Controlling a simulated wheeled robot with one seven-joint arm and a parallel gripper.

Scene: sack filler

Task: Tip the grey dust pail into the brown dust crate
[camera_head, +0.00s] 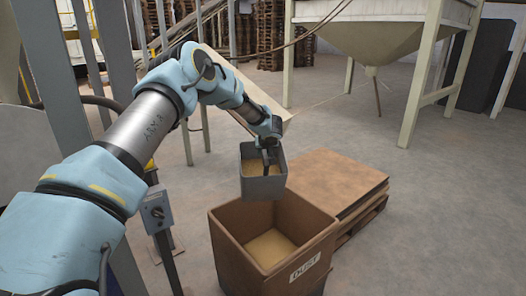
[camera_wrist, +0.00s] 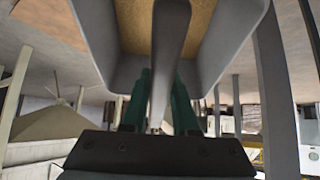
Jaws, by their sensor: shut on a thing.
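The grey dust pail (camera_head: 264,187) hangs from my gripper (camera_head: 268,160), upright or nearly so, with tan dust showing inside it. My gripper is shut on the pail's handle. The wrist view shows the gripper's green fingers (camera_wrist: 160,105) on either side of the grey handle (camera_wrist: 170,40), with the pail (camera_wrist: 100,45) and its dust beyond. The brown dust crate (camera_head: 228,243) stands on the floor with a "DUST" label on its front. The pail is above the crate's back rim area. Some tan dust lies on the crate's bottom.
A stack of brown boards on a pallet (camera_head: 335,180) stands right behind the crate. A grey post with a switch box (camera_head: 157,209) is at the left. A large hopper on pale legs (camera_head: 385,35) stands at the back. The floor at the right is clear.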

